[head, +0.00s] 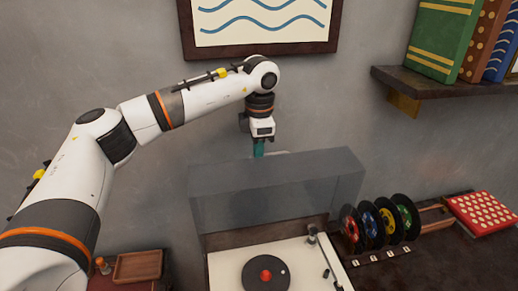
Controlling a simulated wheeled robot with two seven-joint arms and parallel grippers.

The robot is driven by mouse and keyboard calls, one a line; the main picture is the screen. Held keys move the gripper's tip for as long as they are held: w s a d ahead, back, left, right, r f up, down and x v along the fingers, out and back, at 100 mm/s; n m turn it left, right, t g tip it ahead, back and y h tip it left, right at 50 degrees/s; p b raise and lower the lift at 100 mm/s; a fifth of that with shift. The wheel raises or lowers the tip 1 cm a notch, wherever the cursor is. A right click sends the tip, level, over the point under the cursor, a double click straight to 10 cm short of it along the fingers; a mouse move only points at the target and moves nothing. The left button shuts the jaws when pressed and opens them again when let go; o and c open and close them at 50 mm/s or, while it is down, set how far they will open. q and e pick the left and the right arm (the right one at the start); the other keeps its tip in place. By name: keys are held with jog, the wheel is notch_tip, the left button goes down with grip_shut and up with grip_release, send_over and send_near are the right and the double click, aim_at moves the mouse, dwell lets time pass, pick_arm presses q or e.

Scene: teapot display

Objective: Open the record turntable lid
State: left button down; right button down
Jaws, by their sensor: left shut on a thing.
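The record turntable (225,266) is at the bottom centre, with a cream deck, a dark record (258,274) with a red centre, and a tonearm at its right. Its see-through grey lid (320,185) stands raised at the back of the deck, so the deck is uncovered. My left gripper (259,150) reaches down from above to the top edge of the lid, shut on it. The fingertips are small and partly hidden by the lid. My right gripper is not in view.
Several coloured records stand in a wooden rack (433,217) to the right, beside a red dotted box (484,211). A wooden tray (138,266) is at the left. A shelf of books (442,84) and a framed picture (262,48) are on the wall above.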

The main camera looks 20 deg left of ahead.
pick_arm(q)
jog(key=shift+w+a+f, duration=0.1)
jog(key=shift+w+a, duration=0.7)
jog(key=shift+w, duration=0.25)
jog(key=c, duration=1.5)
grip_release()
jog(key=r, duration=0.2)
jog(key=r+b, duration=0.1)
jog(key=r, duration=0.2)
jog(key=r+b, duration=0.1)
jog(key=r, duration=0.1)
jog(key=shift+s+d+r, duration=0.25)
